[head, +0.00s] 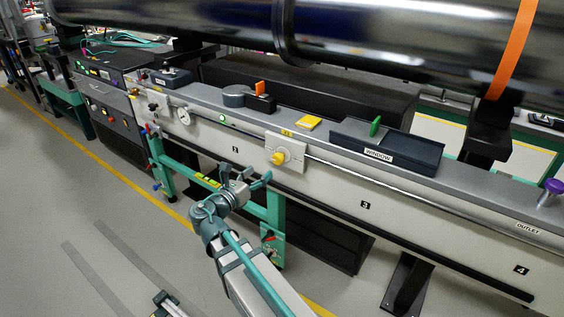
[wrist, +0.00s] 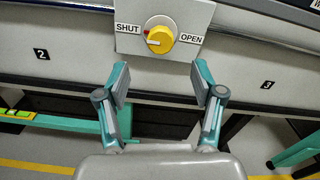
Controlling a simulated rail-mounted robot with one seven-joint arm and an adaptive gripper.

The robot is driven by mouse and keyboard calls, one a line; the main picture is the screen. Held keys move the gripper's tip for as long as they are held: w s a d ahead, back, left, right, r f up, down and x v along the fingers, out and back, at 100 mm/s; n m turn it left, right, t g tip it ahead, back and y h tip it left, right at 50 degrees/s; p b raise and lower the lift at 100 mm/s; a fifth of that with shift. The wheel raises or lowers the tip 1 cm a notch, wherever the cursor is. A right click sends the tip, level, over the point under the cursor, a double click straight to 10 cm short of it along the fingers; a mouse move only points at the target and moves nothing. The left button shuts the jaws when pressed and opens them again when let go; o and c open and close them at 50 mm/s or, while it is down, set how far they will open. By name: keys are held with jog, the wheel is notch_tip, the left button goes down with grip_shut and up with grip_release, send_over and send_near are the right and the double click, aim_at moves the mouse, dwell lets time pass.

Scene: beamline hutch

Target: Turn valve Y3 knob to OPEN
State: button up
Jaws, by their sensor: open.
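The yellow valve knob (wrist: 159,39) sits on a pale plate (wrist: 190,15) on the front of the long white panel. In the wrist view SHUT is printed left of the knob and OPEN right of it. A red mark at the knob's left side points toward SHUT. The head view shows the same knob (head: 279,157), with a small yellow tag above it too small to read. My gripper (wrist: 161,78) is open and empty. Its two fingers are spread below the knob in the wrist view, apart from it. The head view shows my gripper (head: 246,179) left of and below the knob.
A long rail (head: 350,169) runs along the panel right of the plate. A green frame (head: 275,215) stands below the panel.

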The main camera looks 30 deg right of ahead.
aim_at(276, 160)
jog(key=shift+n, duration=0.4)
jog(key=b+x, duration=0.1)
jog(key=x, duration=0.9)
jog(key=shift+w+d, duration=0.15)
jog(key=shift+d, duration=0.25)
jog(key=c, duration=1.2)
